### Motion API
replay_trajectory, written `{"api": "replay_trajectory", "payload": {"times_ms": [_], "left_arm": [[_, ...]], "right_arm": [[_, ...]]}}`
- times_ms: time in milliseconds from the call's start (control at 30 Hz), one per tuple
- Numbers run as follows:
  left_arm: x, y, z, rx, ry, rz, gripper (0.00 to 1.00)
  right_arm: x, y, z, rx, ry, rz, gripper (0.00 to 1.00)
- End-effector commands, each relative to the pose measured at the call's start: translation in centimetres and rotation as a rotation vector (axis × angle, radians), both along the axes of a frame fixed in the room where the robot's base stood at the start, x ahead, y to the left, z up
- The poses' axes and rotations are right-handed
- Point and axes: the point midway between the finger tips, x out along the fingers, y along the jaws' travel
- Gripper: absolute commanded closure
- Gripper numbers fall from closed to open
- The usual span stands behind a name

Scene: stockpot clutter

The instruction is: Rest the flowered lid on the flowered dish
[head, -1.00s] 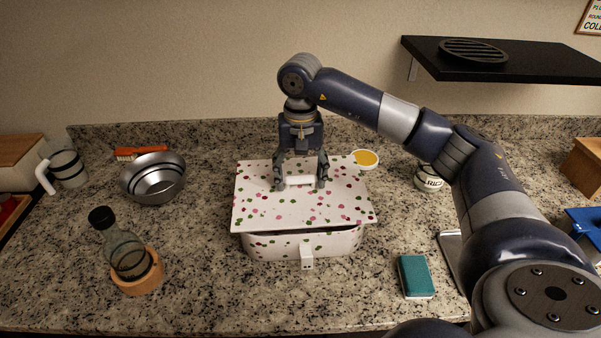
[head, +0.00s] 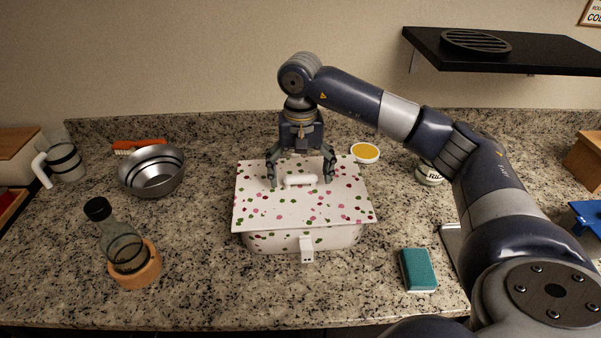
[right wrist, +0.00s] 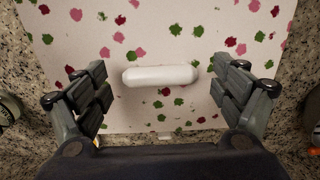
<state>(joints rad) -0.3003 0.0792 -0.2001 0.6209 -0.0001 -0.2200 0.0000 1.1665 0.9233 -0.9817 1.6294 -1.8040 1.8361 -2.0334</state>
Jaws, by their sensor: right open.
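The flowered lid (head: 290,208) is a flat white panel with pink, red and green spots and a white bar handle (head: 300,180). It lies on top of the flowered dish (head: 335,238), covering its opening; the dish's front wall and a front tab show below it. My right gripper (head: 301,178) is open around the handle, with a finger apart from it on each side. In the right wrist view the handle (right wrist: 160,76) sits between the spread fingers, touching neither. My left gripper is not in view.
A metal bowl (head: 152,172) and a bottle in a wooden ring (head: 135,268) stand to the left. A small yellow-filled bowl (head: 365,153) is behind the dish's right corner. A teal sponge (head: 418,270) lies front right. A black shelf (head: 540,58) hangs at upper right.

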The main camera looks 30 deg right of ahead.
Motion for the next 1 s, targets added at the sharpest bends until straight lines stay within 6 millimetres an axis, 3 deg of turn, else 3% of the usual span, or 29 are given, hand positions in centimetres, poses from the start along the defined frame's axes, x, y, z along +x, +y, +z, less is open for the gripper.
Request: {"api": "replay_trajectory", "payload": {"times_ms": [267,700,1000], "left_arm": [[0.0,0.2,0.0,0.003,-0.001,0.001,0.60],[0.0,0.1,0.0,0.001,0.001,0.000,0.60],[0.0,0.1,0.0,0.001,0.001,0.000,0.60]], "right_arm": [[0.1,0.0,1.1,0.000,-0.002,0.000,0.11],[0.1,0.0,10.1,0.000,-0.004,-0.001,0.11],[0.0,0.0,11.9,0.000,-0.001,-0.001,0.11]]}}
